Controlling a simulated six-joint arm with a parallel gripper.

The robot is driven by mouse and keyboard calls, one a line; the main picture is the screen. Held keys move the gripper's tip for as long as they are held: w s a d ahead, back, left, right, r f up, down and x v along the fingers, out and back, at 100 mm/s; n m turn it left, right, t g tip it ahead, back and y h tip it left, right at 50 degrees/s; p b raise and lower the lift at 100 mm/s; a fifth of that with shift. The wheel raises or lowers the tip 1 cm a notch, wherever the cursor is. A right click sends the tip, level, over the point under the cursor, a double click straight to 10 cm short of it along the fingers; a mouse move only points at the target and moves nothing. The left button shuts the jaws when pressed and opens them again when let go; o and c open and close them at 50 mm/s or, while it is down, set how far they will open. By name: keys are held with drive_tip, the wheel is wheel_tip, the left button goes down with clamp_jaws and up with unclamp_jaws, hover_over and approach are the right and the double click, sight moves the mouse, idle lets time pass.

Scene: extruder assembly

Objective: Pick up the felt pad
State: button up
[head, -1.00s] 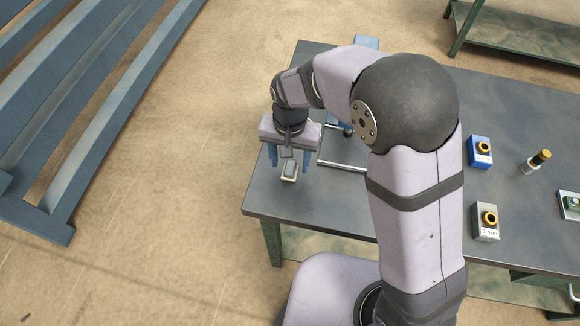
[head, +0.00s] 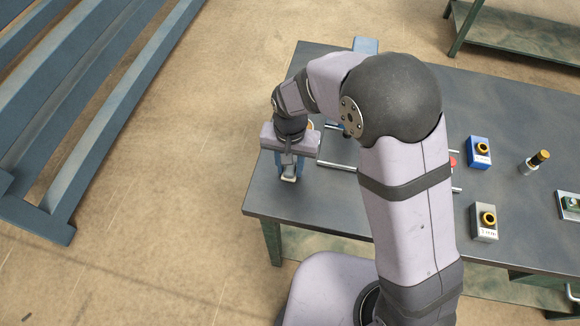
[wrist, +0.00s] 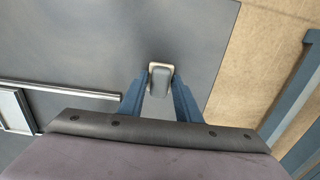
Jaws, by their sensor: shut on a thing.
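The felt pad (wrist: 160,79) is a small grey rounded block with a pale cream edge. In the wrist view it sits between the two blue fingers of my gripper (wrist: 159,92), which are closed in on its sides. In the head view the pad (head: 289,178) shows just below my gripper (head: 289,166), at the left end of the dark table. The fingers are shut on it. I cannot tell whether the pad touches the table or is slightly lifted.
The dark table (head: 340,210) has metal rods (head: 338,167) right of my gripper. The table's left edge is close to the pad.

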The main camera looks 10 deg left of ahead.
sight(290, 167)
wheel_tip(290, 167, up, 10)
drive_tip(key=b, duration=0.2)
idle(0.3)
drive_tip(key=shift+o, duration=1.1)
drive_tip(key=shift+c, duration=0.6)
drive_tip(key=w+f+p, duration=0.1)
drive_tip(key=w+p, duration=0.9)
drive_tip(key=w, duration=0.5)
drive_tip(key=shift+f, duration=0.25)
